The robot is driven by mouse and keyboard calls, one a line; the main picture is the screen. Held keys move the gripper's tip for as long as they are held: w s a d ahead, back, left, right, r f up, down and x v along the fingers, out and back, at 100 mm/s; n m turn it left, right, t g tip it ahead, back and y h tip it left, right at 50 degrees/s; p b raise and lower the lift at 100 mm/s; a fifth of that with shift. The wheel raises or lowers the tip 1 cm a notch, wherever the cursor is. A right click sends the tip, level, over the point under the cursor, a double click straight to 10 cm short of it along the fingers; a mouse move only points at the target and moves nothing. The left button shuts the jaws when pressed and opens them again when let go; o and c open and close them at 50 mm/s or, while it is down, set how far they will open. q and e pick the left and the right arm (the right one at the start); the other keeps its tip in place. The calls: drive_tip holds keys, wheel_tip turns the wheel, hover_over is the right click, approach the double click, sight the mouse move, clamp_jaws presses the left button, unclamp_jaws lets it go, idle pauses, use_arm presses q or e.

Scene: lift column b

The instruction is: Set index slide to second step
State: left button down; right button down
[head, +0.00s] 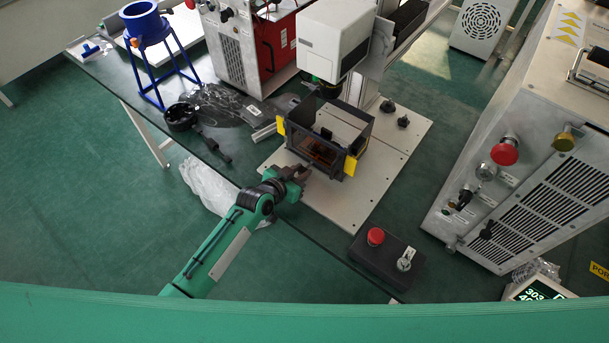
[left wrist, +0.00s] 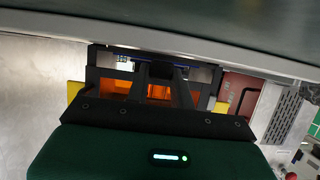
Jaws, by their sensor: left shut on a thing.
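The dark open-topped box (head: 357,140) with orange see-through panels and yellow side tabs stands on a pale base plate, under the white machine head. I take the index slide to be part of this unit; its step marks are too small to read. My left gripper (head: 304,173) is low at the box's near side, shut on a small dark part there, which I take to be the slide's handle. In the left wrist view, the fingers (left wrist: 159,90) reach toward the orange panels (left wrist: 115,90); the gripped part is mostly hidden. My right gripper is in neither view.
The pale base plate (head: 385,170) has free room right of the box. A black control box (head: 385,262) with a red button lies near the table edge. A blue funnel stand (head: 150,35) and a dark clamp (head: 182,117) are at left. A grey cabinet (head: 530,190) stands at right.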

use_arm(q)
drive_tip(key=c, duration=1.2)
unclamp_jaws()
drive_tip(key=shift+d, duration=0.1)
drive_tip(key=shift+s, duration=0.1)
drive_tip(key=b+v, duration=0.1)
drive_tip(key=v, duration=1.2)
drive_tip(key=shift+s+a+r, duration=0.2)
drive_tip(key=shift+s+a, duration=0.05)
